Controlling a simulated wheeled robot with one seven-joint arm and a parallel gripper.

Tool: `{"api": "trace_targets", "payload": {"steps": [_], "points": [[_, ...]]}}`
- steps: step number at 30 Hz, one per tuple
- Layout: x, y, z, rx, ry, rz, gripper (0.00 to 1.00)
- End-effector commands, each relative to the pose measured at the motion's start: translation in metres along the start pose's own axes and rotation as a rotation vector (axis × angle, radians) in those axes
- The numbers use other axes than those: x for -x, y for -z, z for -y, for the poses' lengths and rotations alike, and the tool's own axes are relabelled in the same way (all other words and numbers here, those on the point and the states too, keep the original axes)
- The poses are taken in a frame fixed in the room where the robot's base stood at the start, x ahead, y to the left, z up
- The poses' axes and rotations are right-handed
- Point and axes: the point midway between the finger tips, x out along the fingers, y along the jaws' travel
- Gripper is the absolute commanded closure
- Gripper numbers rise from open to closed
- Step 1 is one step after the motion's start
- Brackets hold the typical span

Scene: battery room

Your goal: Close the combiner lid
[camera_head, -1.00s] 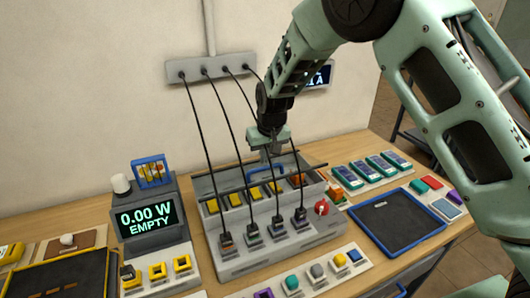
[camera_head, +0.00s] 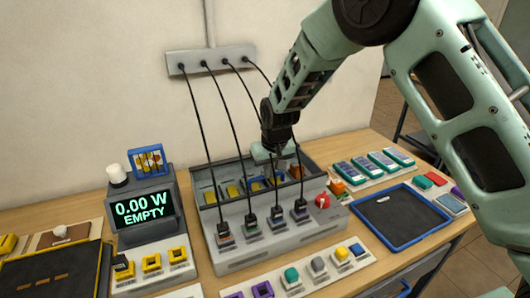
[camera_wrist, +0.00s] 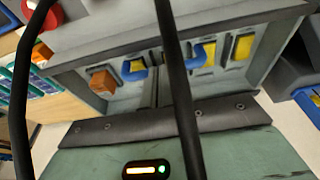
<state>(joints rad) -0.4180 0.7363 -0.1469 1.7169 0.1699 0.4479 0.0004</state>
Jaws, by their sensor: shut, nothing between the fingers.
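The combiner (camera_head: 285,240) is a grey box on the table with several black-cabled plugs along its sloped front. Behind them, its top compartment shows yellow blocks (camera_head: 232,191), an orange block (camera_head: 295,172) and blue parts. A dark-edged frame runs around this compartment; I cannot tell the lid's exact angle. My gripper (camera_head: 276,172) points down over the compartment, shut and empty, its fingertips partly hidden by cables. In the wrist view, the orange block (camera_wrist: 103,82) and yellow blocks (camera_wrist: 243,46) show ahead of my green palm, with cables crossing in front.
Black cables run from the wall strip (camera_head: 210,61) down to the plugs, close to my arm. A red knob (camera_head: 322,200) sits at the combiner's right. A display (camera_head: 143,212) reading "0.00 W EMPTY" stands left, a blue-rimmed tray (camera_head: 358,211) right.

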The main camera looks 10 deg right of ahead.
Motion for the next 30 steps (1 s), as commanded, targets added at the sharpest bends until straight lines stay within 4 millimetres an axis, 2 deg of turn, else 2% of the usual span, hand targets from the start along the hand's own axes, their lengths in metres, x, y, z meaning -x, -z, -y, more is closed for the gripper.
{"api": "trace_targets", "payload": {"steps": [7, 11, 18, 20, 30], "points": [[0.0, -0.002, 0.0, 0.001, -0.001, 0.006, 1.0], [0.007, 0.002, -0.001, 0.0, 0.0, 0.005, 1.0], [0.047, 0.017, -0.008, -0.002, 0.0, 0.001, 1.0], [0.047, 0.01, -0.007, -0.001, 0.001, -0.001, 1.0], [0.103, -0.01, -0.007, -0.001, 0.001, -0.003, 1.0]]}}
